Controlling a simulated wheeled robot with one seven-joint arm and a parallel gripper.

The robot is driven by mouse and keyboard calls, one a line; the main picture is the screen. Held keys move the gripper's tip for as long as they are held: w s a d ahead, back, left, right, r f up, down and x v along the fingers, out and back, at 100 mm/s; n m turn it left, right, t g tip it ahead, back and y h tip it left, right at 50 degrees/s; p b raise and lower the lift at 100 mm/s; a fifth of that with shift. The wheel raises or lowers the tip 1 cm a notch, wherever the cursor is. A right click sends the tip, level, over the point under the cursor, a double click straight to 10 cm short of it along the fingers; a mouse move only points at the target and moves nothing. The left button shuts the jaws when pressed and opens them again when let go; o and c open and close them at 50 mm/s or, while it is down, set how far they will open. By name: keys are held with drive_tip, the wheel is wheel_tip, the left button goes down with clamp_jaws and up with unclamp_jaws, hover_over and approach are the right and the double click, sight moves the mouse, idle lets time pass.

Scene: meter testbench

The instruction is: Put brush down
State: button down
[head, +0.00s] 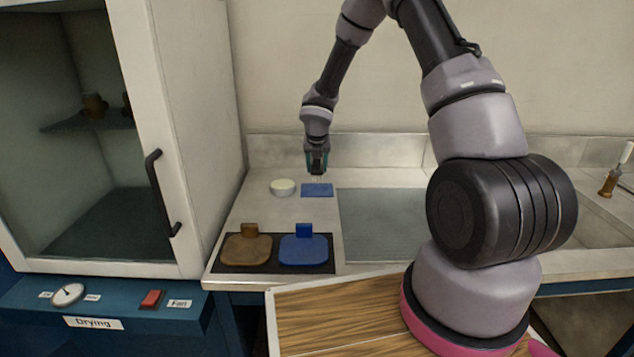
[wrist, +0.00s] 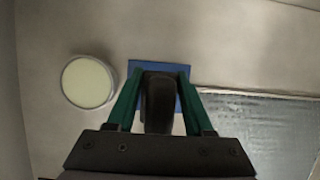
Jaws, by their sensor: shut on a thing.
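My gripper (head: 317,172) points down above the back left of the counter. In the wrist view, its green fingers (wrist: 158,100) are closed on the dark brush (wrist: 158,104), which sits between them. The brush is over a small blue mat (head: 317,190), and the mat's edge shows behind it in the wrist view (wrist: 135,69). In the head view the brush is mostly hidden by the fingers. I cannot tell whether its lower end touches the mat.
A round pale-filled dish (head: 283,187) stands just left of the blue mat. Nearer the front, a brown paddle-shaped piece (head: 246,250) and a blue one (head: 304,250) lie on a black mat. A grey sheet (head: 385,222) covers the counter to the right. A cabinet (head: 190,130) stands left.

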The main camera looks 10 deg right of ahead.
sight(317, 187)
drive_tip(key=shift+f, duration=2.4)
drive_tip(key=shift+f, duration=0.1)
drive_tip(key=shift+c, duration=1.4)
unclamp_jaws()
